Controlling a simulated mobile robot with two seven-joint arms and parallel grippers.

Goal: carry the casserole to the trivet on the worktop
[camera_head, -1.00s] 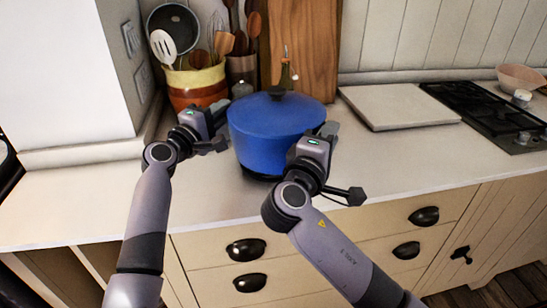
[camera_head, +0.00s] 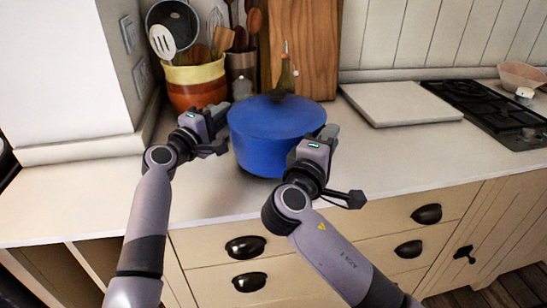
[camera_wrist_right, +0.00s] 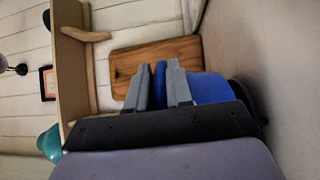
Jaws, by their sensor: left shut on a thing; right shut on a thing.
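The blue casserole (camera_head: 270,140) with its lid on is upright at the worktop (camera_head: 400,160), in front of the utensil pots in the head view. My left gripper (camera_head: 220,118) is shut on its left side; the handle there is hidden. My right gripper (camera_head: 328,134) is at its right side. In the right wrist view, the right gripper's fingers (camera_wrist_right: 160,85) are closed on a blue handle (camera_wrist_right: 160,72) beside the blue casserole body (camera_wrist_right: 208,88). No trivet shows now; the area under the casserole is hidden. I cannot tell exactly what its base touches.
A striped utensil pot (camera_head: 195,83) and a wooden board (camera_head: 303,50) stand close behind the casserole. To the right are a pale flat board (camera_head: 400,103) and a black hob (camera_head: 490,110). The worktop's front strip is clear.

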